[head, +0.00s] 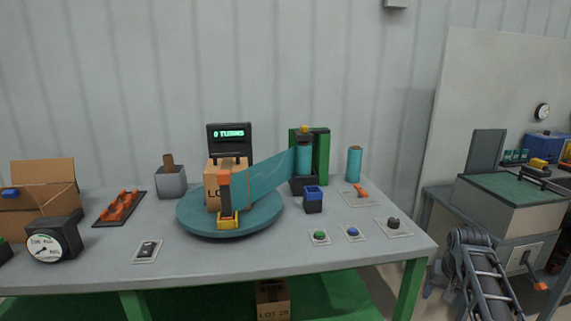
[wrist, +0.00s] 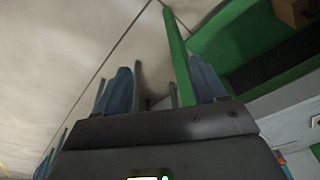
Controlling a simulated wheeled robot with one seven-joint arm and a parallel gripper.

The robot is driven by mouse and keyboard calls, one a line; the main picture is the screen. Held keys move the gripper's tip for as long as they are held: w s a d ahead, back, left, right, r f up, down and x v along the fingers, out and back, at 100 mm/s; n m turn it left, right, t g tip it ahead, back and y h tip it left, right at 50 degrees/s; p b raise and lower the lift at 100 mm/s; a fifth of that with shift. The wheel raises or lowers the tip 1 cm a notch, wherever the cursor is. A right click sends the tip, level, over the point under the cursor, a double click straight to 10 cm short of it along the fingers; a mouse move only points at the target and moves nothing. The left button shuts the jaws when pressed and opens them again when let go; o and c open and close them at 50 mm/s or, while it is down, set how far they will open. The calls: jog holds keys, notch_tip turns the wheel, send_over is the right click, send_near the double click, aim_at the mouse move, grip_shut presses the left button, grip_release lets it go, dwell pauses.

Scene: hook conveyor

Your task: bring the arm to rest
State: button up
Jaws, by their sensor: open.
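My gripper (wrist: 160,84) shows in the wrist view with its two blue-padded fingers apart and nothing between them. Past the fingers are the pale floor and a green table leg (wrist: 178,55). In the head view, part of my grey arm (head: 478,275) is at the lower right, beside the right end of the grey table (head: 300,255) and apart from it. I cannot make out the fingertips in the head view.
On the table, a teal turntable (head: 190,215) carries a carton (head: 212,187) with teal film stretched to a roll post (head: 304,160). Several buttons, a dial gauge (head: 46,247) and an open box (head: 45,175) stand around it. A green-topped bench (head: 520,190) is at right.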

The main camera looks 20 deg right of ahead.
jog(key=s+a+f+n+t, duration=0.1)
jog(key=s+a+f, duration=0.25)
jog(key=a, duration=0.35)
jog(key=s+a+f+n+t+h, duration=0.1)
jog(key=s+a+f+t, duration=0.1)
jog(key=s+a+f, duration=0.3)
jog(key=s+a+f+n+t, duration=0.1)
jog(key=a+f, duration=0.2)
jog(key=a, duration=0.5)
jog(key=s+a+r+n+t, duration=0.3)
jog(key=s+a+r, duration=0.1)
jog(key=s+a, duration=0.75)
jog(key=s+a+r+n+t+y, duration=0.1)
jog(key=s+a+r+n+t, duration=0.1)
jog(key=s+r, duration=0.6)
jog(key=s+a+r+n+t+y, duration=0.1)
jog(key=s+a+r+t, duration=0.3)
jog(key=r, duration=1.2)
jog(key=s+a+n, duration=0.1)
jog(key=s+a, duration=0.1)
jog(key=s, duration=0.2)
jog(key=shift+s+r+y, duration=0.3)
jog(key=shift+c, duration=0.5)
